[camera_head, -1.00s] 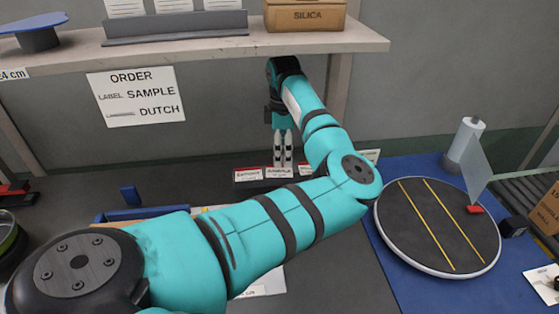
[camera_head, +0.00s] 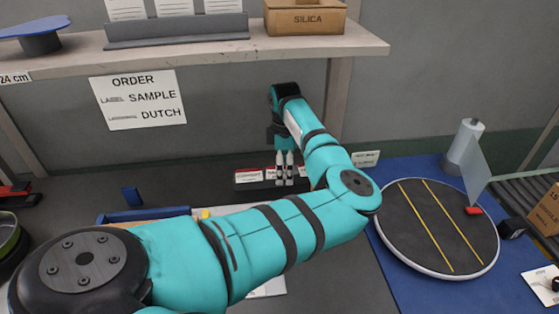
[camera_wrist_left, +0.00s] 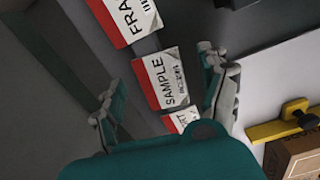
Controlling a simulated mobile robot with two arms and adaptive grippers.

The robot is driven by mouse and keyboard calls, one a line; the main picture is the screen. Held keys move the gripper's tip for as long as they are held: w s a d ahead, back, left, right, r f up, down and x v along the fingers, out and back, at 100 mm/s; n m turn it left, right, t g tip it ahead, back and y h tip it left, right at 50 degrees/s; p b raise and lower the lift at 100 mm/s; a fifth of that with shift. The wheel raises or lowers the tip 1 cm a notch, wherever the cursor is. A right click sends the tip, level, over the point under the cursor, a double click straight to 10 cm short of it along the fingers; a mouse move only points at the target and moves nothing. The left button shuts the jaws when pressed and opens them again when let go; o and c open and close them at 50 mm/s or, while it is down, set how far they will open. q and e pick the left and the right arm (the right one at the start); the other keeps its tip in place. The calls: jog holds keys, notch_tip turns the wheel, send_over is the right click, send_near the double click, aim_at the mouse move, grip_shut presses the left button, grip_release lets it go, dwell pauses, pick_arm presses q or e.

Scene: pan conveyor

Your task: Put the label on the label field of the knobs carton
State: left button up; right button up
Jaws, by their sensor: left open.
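My left gripper (camera_head: 284,180) is open, pointing down at the label rack below the shelf. In the left wrist view the SAMPLE label (camera_wrist_left: 165,85), white with a red band, lies between the spread fingers (camera_wrist_left: 160,95); I see no grip on it. A label reading FRA (camera_wrist_left: 125,18) and a partly hidden one ending in RT (camera_wrist_left: 181,119) flank it. In the head view the rack's labels (camera_head: 249,176) are partly covered by the gripper. A brown carton (camera_wrist_left: 298,160) shows at the wrist view's lower right corner; I cannot tell if it is the knobs carton.
An ORDER sheet (camera_head: 138,99) on the wall reads SAMPLE and DUTCH. A shelf (camera_head: 200,51) with a SILICA box (camera_head: 304,17) overhangs the work area. A carton (camera_head: 546,211) stands at the right edge.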

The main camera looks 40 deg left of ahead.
pick_arm(q)
jog(key=shift+f, duration=0.2)
dwell(0.4)
jog(key=c, duration=0.9)
